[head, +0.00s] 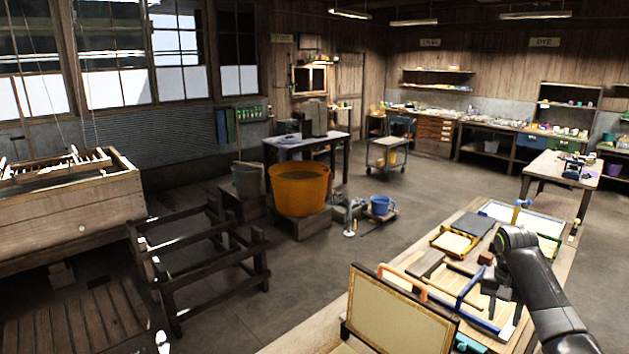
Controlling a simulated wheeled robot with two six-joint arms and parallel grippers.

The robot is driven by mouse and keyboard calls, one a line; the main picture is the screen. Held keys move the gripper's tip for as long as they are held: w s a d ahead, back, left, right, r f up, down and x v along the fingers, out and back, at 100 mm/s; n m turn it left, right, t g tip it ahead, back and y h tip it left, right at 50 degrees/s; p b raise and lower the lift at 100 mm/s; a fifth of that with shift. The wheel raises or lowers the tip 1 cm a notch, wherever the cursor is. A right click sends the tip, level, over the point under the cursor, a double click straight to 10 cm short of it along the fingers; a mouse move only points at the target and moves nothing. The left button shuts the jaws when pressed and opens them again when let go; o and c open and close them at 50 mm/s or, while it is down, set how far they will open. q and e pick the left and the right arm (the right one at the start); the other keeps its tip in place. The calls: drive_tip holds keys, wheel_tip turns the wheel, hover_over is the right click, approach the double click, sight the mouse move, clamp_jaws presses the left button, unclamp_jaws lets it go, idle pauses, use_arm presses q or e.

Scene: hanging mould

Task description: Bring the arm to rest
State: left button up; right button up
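My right arm comes in from the lower right and bends over the long wooden workbench (340,325). My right gripper (494,298) points down over the tools on the bench, in front of the dark wrist. Its fingers are small and dark here, so I cannot tell whether they are open or whether they touch anything. My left gripper is not in view. A wooden mould with a tan mesh face (398,318) stands tilted at the near end of the bench, left of my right gripper, apart from it.
Farther along are a yellow-edged frame (454,242) and a white tray (527,218). An orange tub (300,189), a wooden rack (205,262) and a vat (70,214) stand left. The middle floor is largely clear.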

drive_tip(key=s+a+f+n+t, duration=0.1)
drive_tip(key=s+a+f+n, duration=0.3)
drive_tip(key=s+f, duration=0.5)
drive_tip(key=s+a+f+n+t, duration=0.1)
drive_tip(key=s+a+f, duration=0.6)
drive_tip(key=s+f, duration=0.2)
drive_tip(key=s+a+r+n+t, duration=0.1)
drive_tip(key=s+a+r, duration=0.15)
drive_tip(key=s, duration=0.75)
drive_tip(key=s+a+r+n+t, duration=0.15)
drive_tip(key=s+a, duration=0.25)
drive_tip(key=s, duration=0.7)
wheel_tip(320, 180, down, 34)
drive_tip(key=d+g+b, duration=0.2)
drive_tip(key=b, duration=0.6)
use_arm(q)
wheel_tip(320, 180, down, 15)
drive_tip(key=b, duration=0.6)
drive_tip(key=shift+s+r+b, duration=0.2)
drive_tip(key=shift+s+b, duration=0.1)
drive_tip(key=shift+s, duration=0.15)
use_arm(e)
drive_tip(key=s+f, duration=0.7)
drive_tip(key=f, duration=0.3)
drive_tip(key=s+a+f+g, duration=0.1)
drive_tip(key=s+f, duration=0.6)
drive_tip(key=f, duration=0.4)
drive_tip(key=shift+s+a+y, duration=0.2)
drive_tip(key=shift+y, duration=0.1)
